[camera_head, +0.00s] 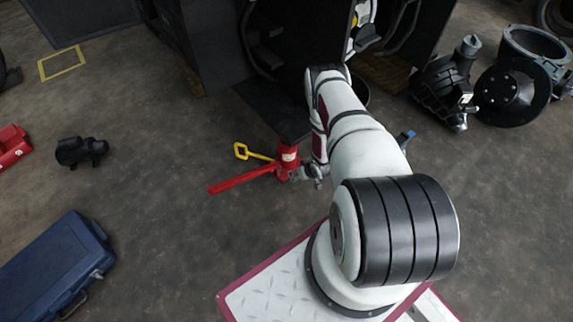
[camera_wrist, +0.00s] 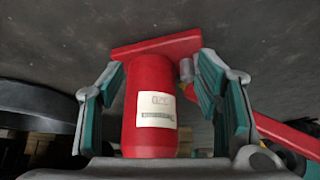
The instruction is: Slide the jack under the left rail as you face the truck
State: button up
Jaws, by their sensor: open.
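The jack (camera_head: 287,158) is a red bottle-shaped body on the floor in front of the dark truck (camera_head: 310,30). A long red handle (camera_head: 238,181) points left from it, and a yellow-gripped bar lies beside it. In the wrist view the jack's red body (camera_wrist: 150,110) with a white label and a wide red plate sits between the fingers. My gripper (camera_wrist: 160,78) is open, with one teal-padded finger on each side of the jack. Gaps show beside the body, so I see no clear grip. My arm hides part of the truck front; I cannot pick out the left rail surely.
A dark flat plate (camera_head: 272,108) lies between jack and truck. A blue case (camera_head: 52,262), a small black part (camera_head: 80,151) and a red item (camera_head: 12,146) are at left. Black machine parts (camera_head: 447,88) stand at right. The floor left of the jack is mostly clear.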

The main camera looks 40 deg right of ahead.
aim_at(286, 162)
jog(key=shift+s+f+b+x, duration=0.1)
jog(key=shift+s+b+x, duration=0.05)
jog(key=shift+b+x, duration=1.85)
jog(key=shift+s+f+b+x, duration=0.1)
jog(key=shift+s+b+x, duration=0.1)
jog(key=shift+b+x, duration=1.8)
jog(key=shift+w, duration=1.25)
jog(key=shift+w+d+r, duration=0.1)
jog(key=shift+w+d, duration=0.05)
jog(key=shift+w, duration=1.15)
jog(key=shift+w+d, duration=0.1)
jog(key=shift+w, duration=1.25)
jog(key=shift+s+a+p, duration=0.15)
jog(key=shift+s+p, duration=1.1)
jog(key=shift+s, duration=0.9)
jog(key=shift+s+a+p, duration=0.2)
jog(key=shift+s+p, duration=1)
jog(key=shift+s, duration=0.95)
jog(key=shift+r, duration=0.2)
notch_tip(286, 162, up, 34)
jog(key=p, duration=2.3)
